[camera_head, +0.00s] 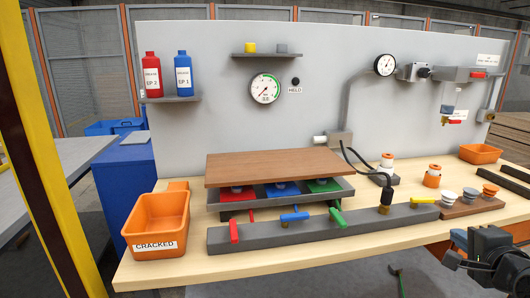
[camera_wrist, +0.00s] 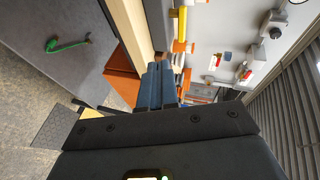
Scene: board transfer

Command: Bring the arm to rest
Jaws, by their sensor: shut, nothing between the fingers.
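My gripper (camera_wrist: 160,80) shows in the wrist view as dark blue fingers lying side by side, shut, with nothing between them. In the head view my gripper (camera_head: 459,240) is at the lower right, by the front edge of the wooden workbench (camera_head: 160,268), apart from the parts on it. The brown board (camera_head: 285,165) lies flat over a grey rack on the bench. Red, blue and green pads show under the board.
An orange bin (camera_head: 157,222) labelled CRACKED stands at the bench's left end. A grey bar (camera_head: 320,233) with coloured levers lies along the front. Knobs and orange-white fittings stand at the right. A green object (camera_wrist: 70,43) lies on the floor.

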